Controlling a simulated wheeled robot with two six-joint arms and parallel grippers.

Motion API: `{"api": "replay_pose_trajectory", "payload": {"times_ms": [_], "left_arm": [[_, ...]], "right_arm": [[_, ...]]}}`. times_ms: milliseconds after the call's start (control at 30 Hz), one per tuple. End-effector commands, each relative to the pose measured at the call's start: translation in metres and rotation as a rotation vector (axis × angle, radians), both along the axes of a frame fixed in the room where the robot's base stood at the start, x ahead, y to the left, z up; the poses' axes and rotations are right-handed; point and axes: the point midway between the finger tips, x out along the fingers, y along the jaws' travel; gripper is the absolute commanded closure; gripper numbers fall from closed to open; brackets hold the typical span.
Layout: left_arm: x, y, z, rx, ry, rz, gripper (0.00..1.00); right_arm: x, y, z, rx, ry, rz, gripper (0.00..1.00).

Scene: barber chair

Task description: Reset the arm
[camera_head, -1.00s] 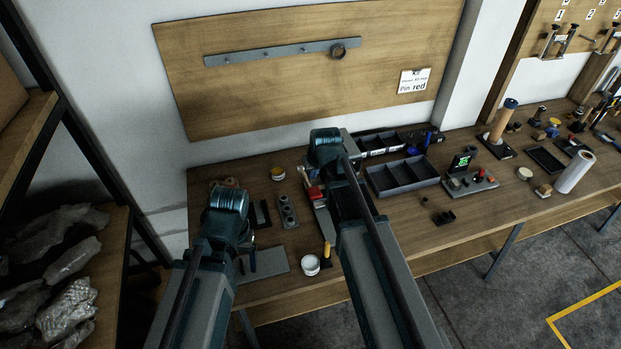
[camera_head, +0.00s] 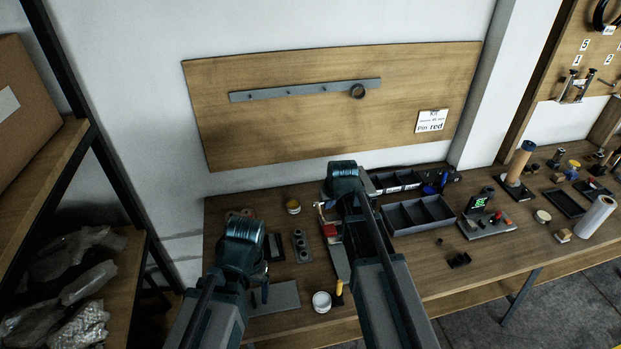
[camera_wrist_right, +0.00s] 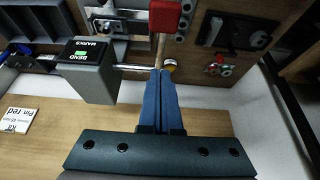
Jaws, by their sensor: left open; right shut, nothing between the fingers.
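In the head view my left arm comes in at the lower left. Its wrist hides most of my left gripper (camera_head: 265,292), which hangs open over the table's left part near a grey plate (camera_head: 279,298). My right arm reaches over the table's middle, its wrist in front of the wall board; its fingers are hidden there. In the right wrist view my right gripper (camera_wrist_right: 165,90) shows two blue fingers shut together with nothing between them.
The wooden workbench (camera_head: 440,290) carries a grey divided tray (camera_head: 418,214), a white cup (camera_head: 322,302), a paper roll (camera_head: 596,217) and small parts. A wooden board (camera_head: 250,135) with a card reading "Pin red" (camera_head: 431,121) is behind. A shelf with bags (camera_head: 90,280) stands left.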

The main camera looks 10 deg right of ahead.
Motion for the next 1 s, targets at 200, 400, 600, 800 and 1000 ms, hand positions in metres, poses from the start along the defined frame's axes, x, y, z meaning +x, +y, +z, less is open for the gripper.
{"api": "replay_pose_trajectory", "payload": {"times_ms": [200,400,600,800,1000], "left_arm": [[0.0,0.0,-0.014,0.0,0.001,0.006,0.2],[0.0,0.0,-0.064,0.0,0.0,0.001,0.2],[0.0,0.0,-0.105,0.001,0.0,-0.004,0.2],[0.0,0.0,-0.121,0.002,0.0,-0.007,0.2],[0.0,0.0,-0.12,0.002,0.0,-0.008,0.2]], "right_arm": [[-0.016,0.015,-0.016,-0.005,0.032,0.022,1.0],[-0.1,0.079,-0.079,-0.049,0.202,0.131,1.0],[-0.189,0.12,-0.125,-0.125,0.377,0.225,1.0],[-0.235,0.132,-0.141,-0.178,0.469,0.266,1.0],[-0.24,0.133,-0.14,-0.187,0.483,0.27,1.0]]}}
